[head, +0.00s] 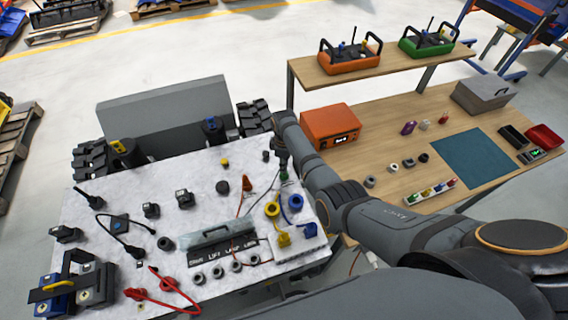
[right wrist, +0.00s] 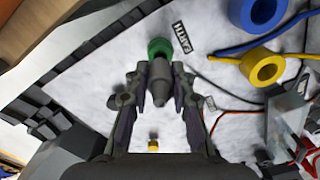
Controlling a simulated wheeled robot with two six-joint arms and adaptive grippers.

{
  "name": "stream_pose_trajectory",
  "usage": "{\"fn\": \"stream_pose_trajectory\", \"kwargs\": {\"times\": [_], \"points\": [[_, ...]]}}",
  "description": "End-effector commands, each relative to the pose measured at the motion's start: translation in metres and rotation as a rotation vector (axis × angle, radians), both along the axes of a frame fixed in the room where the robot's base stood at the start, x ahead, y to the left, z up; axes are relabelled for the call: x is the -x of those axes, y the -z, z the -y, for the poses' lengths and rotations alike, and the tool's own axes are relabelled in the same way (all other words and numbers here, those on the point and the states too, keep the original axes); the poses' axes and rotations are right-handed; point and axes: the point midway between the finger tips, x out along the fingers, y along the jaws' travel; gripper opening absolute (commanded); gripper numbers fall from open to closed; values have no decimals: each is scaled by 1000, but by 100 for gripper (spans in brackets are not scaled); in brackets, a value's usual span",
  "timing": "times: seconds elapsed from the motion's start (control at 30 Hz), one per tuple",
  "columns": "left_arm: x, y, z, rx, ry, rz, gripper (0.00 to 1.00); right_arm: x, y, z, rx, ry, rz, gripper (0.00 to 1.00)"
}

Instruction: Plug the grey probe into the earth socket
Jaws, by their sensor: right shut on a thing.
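My right gripper (right wrist: 160,80) is shut on the grey probe (right wrist: 160,84), which sits between its two fingers in the right wrist view. The green earth socket (right wrist: 160,47) shows just past the fingertips, beside a label reading EARTH (right wrist: 180,38). The probe overlaps the socket's near side in this view; I cannot tell whether it touches or is inside it. In the head view my right gripper (head: 282,158) is over the far right part of the white carrier top, with the green socket (head: 284,177) just below it. My left gripper is not in view.
Yellow (head: 272,209) and blue (head: 296,202) rings with cables lie near the socket. A wooden bench (head: 390,120) stands at the right.

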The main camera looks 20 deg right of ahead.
Motion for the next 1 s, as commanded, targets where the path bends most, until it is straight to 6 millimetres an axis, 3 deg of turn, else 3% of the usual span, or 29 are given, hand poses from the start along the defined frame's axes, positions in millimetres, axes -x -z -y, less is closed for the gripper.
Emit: {"fn": "stream_pose_trajectory", "kwargs": {"times": [0.27, 1.0], "points": [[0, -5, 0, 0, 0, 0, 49, 0, -1, 0, 0, 0, -1, 0], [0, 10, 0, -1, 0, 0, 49, 0, 19, 0, 0, 0, 0, 0]]}}
